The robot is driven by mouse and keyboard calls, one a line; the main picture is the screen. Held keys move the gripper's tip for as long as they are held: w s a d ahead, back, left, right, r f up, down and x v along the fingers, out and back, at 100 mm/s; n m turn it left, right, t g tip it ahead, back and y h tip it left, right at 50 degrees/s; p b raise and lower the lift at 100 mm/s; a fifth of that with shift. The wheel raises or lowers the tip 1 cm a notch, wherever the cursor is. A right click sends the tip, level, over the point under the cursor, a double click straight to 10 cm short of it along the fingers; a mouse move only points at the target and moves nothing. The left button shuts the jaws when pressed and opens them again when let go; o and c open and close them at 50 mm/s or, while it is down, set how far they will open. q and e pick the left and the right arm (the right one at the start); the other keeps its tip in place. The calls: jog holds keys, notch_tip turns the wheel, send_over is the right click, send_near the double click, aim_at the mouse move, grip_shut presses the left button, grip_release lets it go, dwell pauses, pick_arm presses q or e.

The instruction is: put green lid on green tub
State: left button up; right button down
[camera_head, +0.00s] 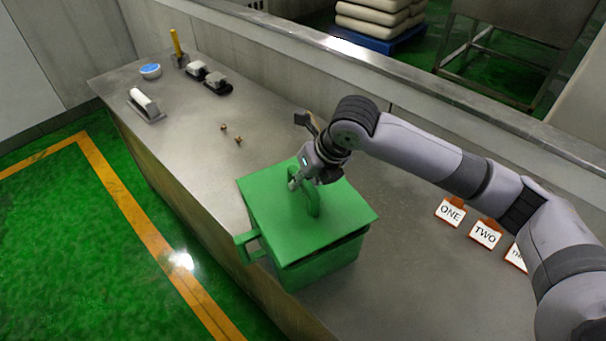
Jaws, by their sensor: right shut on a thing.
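The green tub (325,268) stands upright on the metal counter near its front edge, with a side handle (249,246) sticking out at the left. The flat green lid (347,213) lies over the tub's top and hides its opening. A dark gap shows under the lid's front edge, so I cannot tell whether it is fully seated. My right gripper (303,182) is shut on the lid's upright loop handle (314,200). My left gripper is not in view.
Number cards ONE (450,212) and TWO (485,235) stand right of the tub, with another partly hidden by my arm. Two small brown pieces (238,141) lie behind the tub. A blue-topped dish (150,71) and a white roller (146,104) are at the far left.

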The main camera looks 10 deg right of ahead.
aim_at(303, 197)
jog(key=shift+f+b, duration=0.55)
jog(key=shift+f, duration=1.1)
jog(key=c, duration=1.4)
grip_release()
jog(key=v, duration=1.2)
